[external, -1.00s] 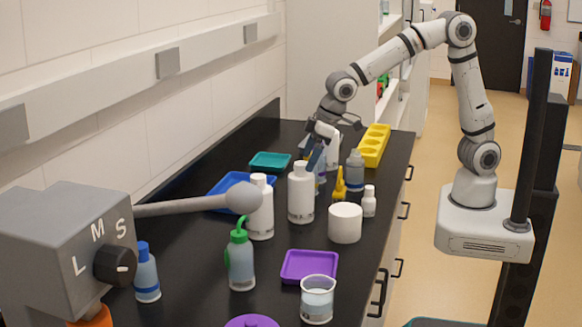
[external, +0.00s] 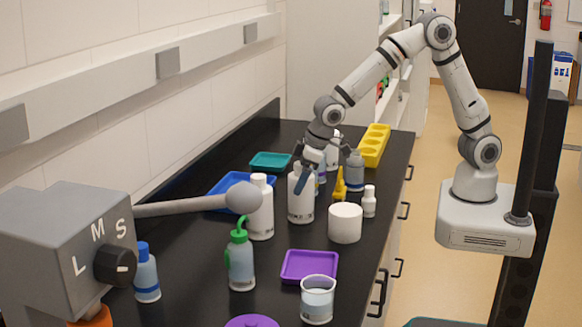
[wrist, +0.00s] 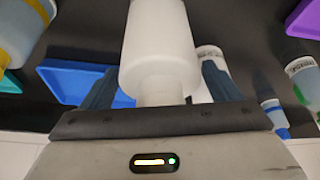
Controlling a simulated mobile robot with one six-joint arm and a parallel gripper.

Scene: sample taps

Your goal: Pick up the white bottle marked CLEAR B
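A white bottle (external: 300,208) stands upright on the black bench, its top partly hidden by my gripper (external: 308,172). In the wrist view a white bottle (wrist: 160,40) lies between my spread fingers, cap end toward the palm, with gaps at both sides. My gripper is open and tilted down at the bottle. A second white bottle (external: 260,212) stands to its left, and a third white bottle (external: 333,150) stands behind my gripper. The markings are too small to read, so I cannot tell which one says CLEAR B.
A white cylinder (external: 345,222) and a small white bottle (external: 369,202) stand to the right. A grey-blue bottle (external: 354,172) is close behind. A blue tray (external: 222,186), purple tray (external: 310,267), green-capped bottle (external: 240,260) and beaker (external: 317,300) are around it.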

